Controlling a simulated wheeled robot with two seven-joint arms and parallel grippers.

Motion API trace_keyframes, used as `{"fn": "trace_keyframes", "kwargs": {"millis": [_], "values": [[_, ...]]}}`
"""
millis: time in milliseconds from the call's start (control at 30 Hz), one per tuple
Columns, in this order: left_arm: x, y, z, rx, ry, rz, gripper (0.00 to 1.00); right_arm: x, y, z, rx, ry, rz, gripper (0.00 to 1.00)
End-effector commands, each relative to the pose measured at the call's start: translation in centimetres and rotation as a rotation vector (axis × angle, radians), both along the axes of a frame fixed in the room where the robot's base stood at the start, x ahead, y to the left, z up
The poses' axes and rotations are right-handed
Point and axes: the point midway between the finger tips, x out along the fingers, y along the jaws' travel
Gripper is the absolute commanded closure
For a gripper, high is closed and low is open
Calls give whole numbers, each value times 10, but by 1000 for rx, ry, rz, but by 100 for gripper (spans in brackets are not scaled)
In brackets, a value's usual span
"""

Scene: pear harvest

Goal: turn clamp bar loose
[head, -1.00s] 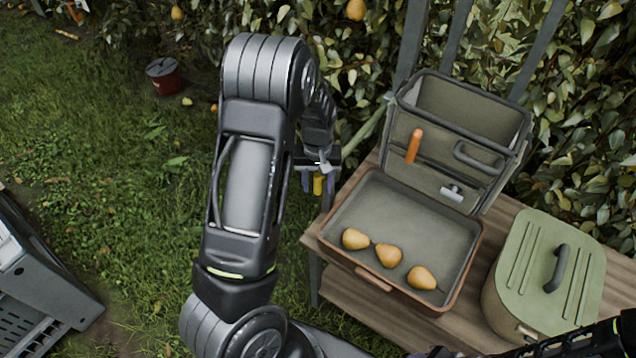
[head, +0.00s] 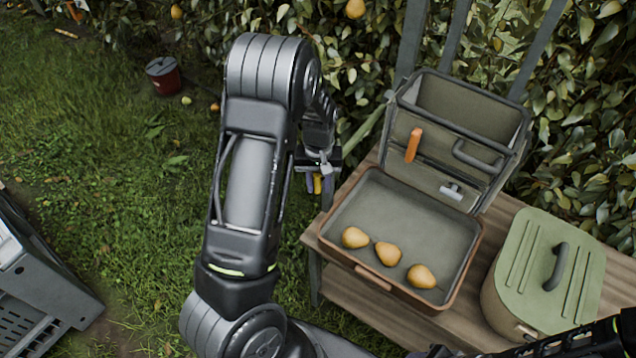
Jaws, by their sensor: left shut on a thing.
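My left gripper (head: 319,184) hangs beside the left edge of the wooden bench. I cannot tell from this view whether that piece is the clamp bar. My left forearm and wrist hide much of the area around it. My right arm shows only as a dark link at the lower right, and its gripper is out of view.
An open case (head: 346,212) with several pears, including one pear (head: 388,254), stands on the wooden bench (head: 352,297). A green-lidded box (head: 528,262) stands to its right. A red bucket (head: 165,80) sits on the grass. A grey crate (head: 45,280) is at left.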

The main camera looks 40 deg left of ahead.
Motion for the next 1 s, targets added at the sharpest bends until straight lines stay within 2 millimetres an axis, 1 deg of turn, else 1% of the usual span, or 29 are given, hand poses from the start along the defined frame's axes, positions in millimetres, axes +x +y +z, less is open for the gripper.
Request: {"fn": "trace_keyframes", "kwargs": {"millis": [33,333,567,833,1000], "values": [[-2,4,0,5,2,6,100,0,0,0,0,0,0,59],[-3,5,0,26,5,6,100,0,0,2,0,0,0,59],[-2,5,1,109,6,2,100,-1,0,6,-2,2,-1,59],[-1,4,1,303,10,-4,100,-1,-1,8,-3,3,-1,59],[0,5,-1,461,11,-8,100,0,0,0,-1,1,-1,59]]}}
